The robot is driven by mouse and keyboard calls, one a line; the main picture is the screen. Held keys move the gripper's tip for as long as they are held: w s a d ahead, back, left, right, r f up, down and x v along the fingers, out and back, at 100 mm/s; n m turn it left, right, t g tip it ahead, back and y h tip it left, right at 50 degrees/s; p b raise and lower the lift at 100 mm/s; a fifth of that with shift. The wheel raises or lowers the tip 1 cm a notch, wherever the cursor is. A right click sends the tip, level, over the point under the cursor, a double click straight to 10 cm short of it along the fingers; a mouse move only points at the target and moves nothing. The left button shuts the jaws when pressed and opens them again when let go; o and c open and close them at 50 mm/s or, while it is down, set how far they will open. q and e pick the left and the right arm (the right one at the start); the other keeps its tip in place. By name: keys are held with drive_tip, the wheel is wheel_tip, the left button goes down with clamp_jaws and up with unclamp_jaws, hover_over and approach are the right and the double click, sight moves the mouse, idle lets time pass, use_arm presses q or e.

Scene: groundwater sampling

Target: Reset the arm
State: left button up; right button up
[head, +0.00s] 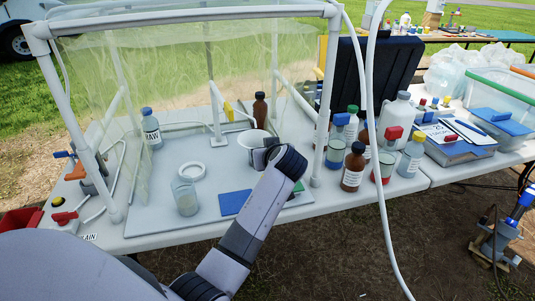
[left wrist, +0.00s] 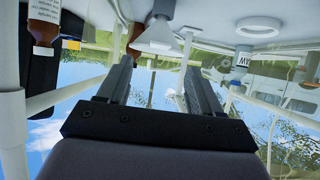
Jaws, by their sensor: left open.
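One arm, my left, reaches from the bottom of the head view into a white pipe frame with clear sheeting (head: 95,105). Its gripper (head: 259,154) is beside a white cup or funnel (head: 248,137), which it partly hides. In the left wrist view, turned upside down, my left gripper (left wrist: 158,68) has its two dark fingers apart with nothing between them. The white funnel shape (left wrist: 157,40) shows beyond the fingertips. I cannot tell if they touch it. My right gripper is not in view.
Inside the frame are a clear jar (head: 185,198), a white ring (head: 191,172), a RAW bottle (head: 151,130), a brown bottle (head: 260,110) and a blue pad (head: 234,203). Bottles crowd the right side, including a brown one (head: 353,170). A white frame post (head: 322,125) stands right of my gripper.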

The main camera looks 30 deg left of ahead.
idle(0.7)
use_arm(q)
drive_tip(key=s+f, duration=0.2)
drive_tip(key=s+f+m+h, duration=0.1)
drive_tip(key=s+f, duration=0.1)
drive_tip(key=s+d+f+m, duration=0.1)
drive_tip(key=s+f, duration=0.1)
drive_tip(key=shift+s+d+f+g+h, duration=0.1)
drive_tip(key=shift+s+g+h, duration=0.3)
drive_tip(key=s+d+f+m+g+h, duration=0.1)
drive_tip(key=s+d+f+m+h, duration=0.2)
drive_tip(key=s, duration=0.7)
drive_tip(key=s+d+f+m+g+h, duration=0.1)
drive_tip(key=s+d+m+g+h, duration=0.15)
drive_tip(key=s+d, duration=0.45)
drive_tip(key=s+d+f+m+h, duration=0.2)
drive_tip(key=s+m, duration=0.2)
drive_tip(key=s, duration=0.8)
drive_tip(key=w+d+f+t+h+p, duration=0.2)
drive_tip(key=w+d+f+t+p, duration=0.1)
drive_tip(key=w+f+t+p, duration=0.1)
drive_tip(key=shift+w+f+m+t, duration=0.35)
drive_tip(key=shift+w+f+t, duration=0.5)
drive_tip(key=shift+w+t, duration=0.3)
